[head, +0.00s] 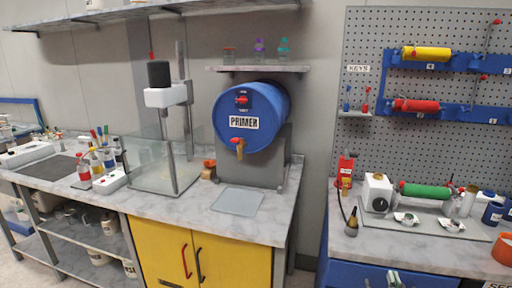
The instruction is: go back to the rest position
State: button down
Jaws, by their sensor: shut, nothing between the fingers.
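My gripper cannot be made out in the head view, and nothing here clearly shows my arm. A small pale and green item (395,279) shows at the bottom edge in front of the blue drawer front; it is cut off and I cannot tell what it is.
A left bench holds a blue PRIMER drum (251,117), a clear-walled stand (165,165) and bottles (96,160). The right bench (400,252) holds a roller coater with a green roller (426,191). A pegboard (375,50) holds yellow and red rollers. A gap separates the benches.

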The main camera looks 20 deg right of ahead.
jog(key=s+a+f+n+y, duration=0.1)
jog(key=s+a+f, duration=0.35)
jog(key=a, duration=0.25)
jog(key=s+a+f+y, duration=0.2)
jog(key=s+a+f, duration=0.1)
jog(key=s+a, duration=0.35)
jog(key=s+a+f+n+y, duration=0.1)
jog(key=s+a+f, duration=0.2)
jog(key=s+a, duration=0.35)
jog(key=s+a+r+n+y, duration=0.2)
jog(key=s+a, duration=0.4)
jog(key=s, duration=0.3)
jog(key=s+a+r+n+g+y, duration=0.1)
jog(key=s+a+r+n+y, duration=0.1)
jog(key=s+a, duration=0.4)
jog(key=s, duration=0.4)
jog(key=shift+s+r+y, duration=0.15)
jog(key=shift+r+y, duration=0.1)
jog(key=shift+y, duration=0.05)
